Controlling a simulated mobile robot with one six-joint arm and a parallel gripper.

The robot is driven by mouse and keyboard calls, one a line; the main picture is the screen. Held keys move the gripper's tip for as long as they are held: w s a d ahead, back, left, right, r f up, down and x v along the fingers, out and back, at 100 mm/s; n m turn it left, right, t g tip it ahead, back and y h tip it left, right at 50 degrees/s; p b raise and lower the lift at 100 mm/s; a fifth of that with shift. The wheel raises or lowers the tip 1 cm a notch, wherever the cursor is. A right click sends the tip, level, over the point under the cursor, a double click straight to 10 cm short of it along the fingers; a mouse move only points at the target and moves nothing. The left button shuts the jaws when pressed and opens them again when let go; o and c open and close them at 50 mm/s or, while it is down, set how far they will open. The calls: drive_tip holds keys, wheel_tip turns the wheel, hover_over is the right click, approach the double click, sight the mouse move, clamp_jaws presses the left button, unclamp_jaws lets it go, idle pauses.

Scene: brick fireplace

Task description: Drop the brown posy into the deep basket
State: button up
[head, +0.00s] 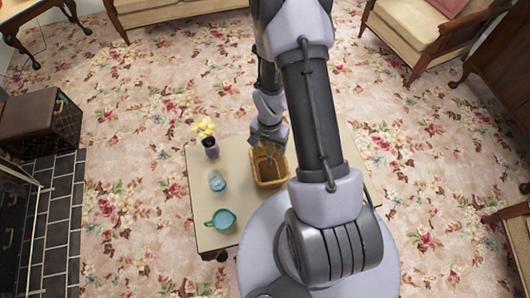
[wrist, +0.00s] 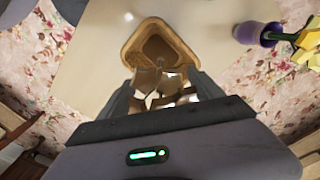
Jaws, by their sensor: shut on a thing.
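My gripper (head: 267,140) points down over the table, at the far rim of the basket in the head view. In the wrist view my gripper (wrist: 163,88) is shut on the brown posy (wrist: 160,86), a bunch of tan and brown petals between the fingers. The deep basket (head: 272,184) is yellow-brown and stands upright on the table. It also shows in the wrist view (wrist: 132,47), just beyond the posy, its inside partly visible. Some brown of the posy seems to show below the fingers in the head view, but its height above the basket is unclear.
On the beige table (head: 240,160), left of the basket, stand a purple vase with yellow flowers (head: 210,147), a clear bluish glass (head: 217,182) and a teal mug (head: 222,219). My arm hides the table's right part. Floral carpet surrounds the table.

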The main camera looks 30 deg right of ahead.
wheel_tip(320, 180, down, 3)
drive_tip(key=shift+f+b, duration=0.2)
drive_tip(key=shift+b, duration=0.35)
drive_tip(key=shift+f+b, duration=0.55)
drive_tip(key=shift+b, duration=0.05)
drive_tip(key=shift+f, duration=0.1)
drive_tip(key=o, duration=1.3)
drive_tip(key=shift+o, duration=0.2)
